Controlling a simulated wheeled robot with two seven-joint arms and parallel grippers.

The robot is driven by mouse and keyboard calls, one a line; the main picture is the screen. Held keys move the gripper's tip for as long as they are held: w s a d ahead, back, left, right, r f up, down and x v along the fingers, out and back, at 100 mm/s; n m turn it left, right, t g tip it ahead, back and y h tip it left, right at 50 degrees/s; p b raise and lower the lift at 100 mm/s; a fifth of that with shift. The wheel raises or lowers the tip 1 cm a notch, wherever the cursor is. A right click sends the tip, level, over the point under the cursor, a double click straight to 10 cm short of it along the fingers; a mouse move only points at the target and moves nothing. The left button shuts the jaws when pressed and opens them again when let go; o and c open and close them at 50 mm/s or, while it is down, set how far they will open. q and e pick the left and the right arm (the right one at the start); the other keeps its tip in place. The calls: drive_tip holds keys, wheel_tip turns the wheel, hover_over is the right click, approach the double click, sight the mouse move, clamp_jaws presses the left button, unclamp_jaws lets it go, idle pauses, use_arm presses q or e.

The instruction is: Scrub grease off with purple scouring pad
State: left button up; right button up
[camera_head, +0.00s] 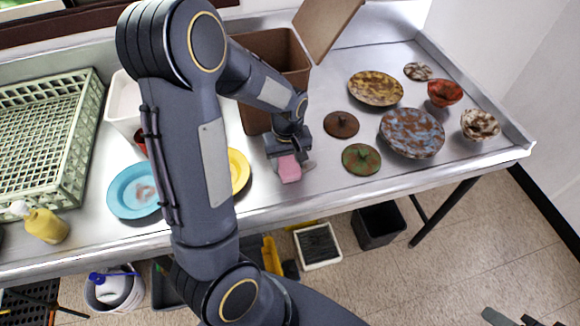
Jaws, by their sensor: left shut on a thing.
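My left gripper (287,151) is over the steel counter (310,195), pointing down and shut on a small pink pad (289,169). The pad looks pink rather than purple. I cannot tell whether it touches the counter. To its right lie heavily stained dishes: a green lid (361,159), a brown lid (341,124), a yellow plate (375,88), a blue plate (412,133), a red bowl (444,93), a cream bowl (480,124) and a small dish (417,71). Dark pieces at the bottom right edge may be my right gripper, mostly cut off.
A brown bin (270,44) with a raised flap stands behind the gripper. My arm partly hides a yellow plate (239,169). The front strip is clear.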

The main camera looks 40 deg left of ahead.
use_arm(q)
drive_tip(key=shift+w+a, duration=1.4)
drive_tip(key=shift+a, duration=0.25)
drive_tip(key=shift+w+a, duration=1.4)
drive_tip(key=shift+a, duration=0.25)
drive_tip(key=shift+r+p, duration=2.45)
drive_tip(key=shift+r, duration=0.65)
wheel_tip(320, 180, up, 3)
drive_tip(key=shift+f+p, duration=0.1)
drive_tip(key=shift+p, duration=1)
